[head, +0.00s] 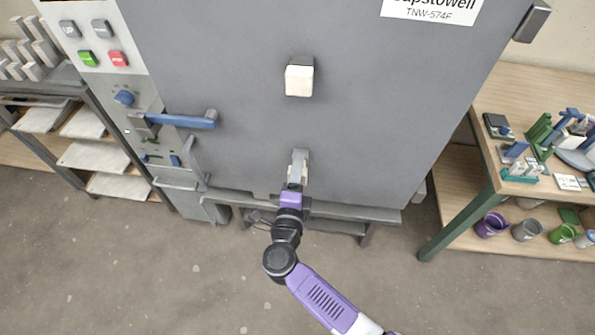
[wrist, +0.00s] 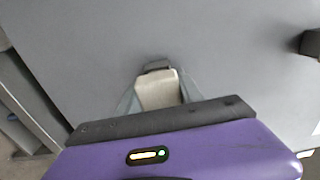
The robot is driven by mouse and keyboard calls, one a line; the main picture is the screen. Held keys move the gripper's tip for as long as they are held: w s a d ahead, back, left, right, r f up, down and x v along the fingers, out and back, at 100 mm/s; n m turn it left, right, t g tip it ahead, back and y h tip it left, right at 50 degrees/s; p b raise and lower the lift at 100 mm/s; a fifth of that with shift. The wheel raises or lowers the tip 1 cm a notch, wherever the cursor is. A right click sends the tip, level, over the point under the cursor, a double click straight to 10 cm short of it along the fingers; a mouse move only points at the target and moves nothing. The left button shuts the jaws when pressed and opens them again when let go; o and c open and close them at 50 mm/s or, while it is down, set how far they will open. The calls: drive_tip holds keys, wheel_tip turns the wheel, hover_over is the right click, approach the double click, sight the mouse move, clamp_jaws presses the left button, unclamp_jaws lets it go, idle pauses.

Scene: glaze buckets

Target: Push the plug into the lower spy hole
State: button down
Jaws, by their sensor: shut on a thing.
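The kiln door (head: 230,60) is a large grey panel facing me. My gripper (head: 298,178) is at its lower middle, shut on a cream plug. In the wrist view the plug (wrist: 158,92) lies between my two grey fingers, its far end at a dark bracket-like rim (wrist: 157,65) on the door. The lower spy hole itself is hidden behind the plug and gripper; I cannot tell how deep the plug sits. Another cream plug (head: 299,81) sits in the upper spy hole, straight above.
A blue-handled latch (head: 185,121) and a control panel (head: 100,45) are at the door's left. A wooden table (head: 500,110) with tools stands at the right, with several buckets (head: 491,225) on its lower shelf. Shelving (head: 60,110) stands at the left. The floor in front is clear.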

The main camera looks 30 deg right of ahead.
drive_tip(key=shift+w+d, duration=0.15)
drive_tip(key=shift+w, duration=0.05)
idle(0.3)
drive_tip(key=shift+w+d, duration=0.25)
drive_tip(key=shift+w, duration=0.1)
drive_tip(key=shift+w+d, duration=0.25)
drive_tip(key=shift+w, duration=0.15)
idle(0.4)
drive_tip(key=c, duration=0.7)
unclamp_jaws()
drive_tip(key=shift+o, duration=0.2)
drive_tip(key=shift+o, duration=1)
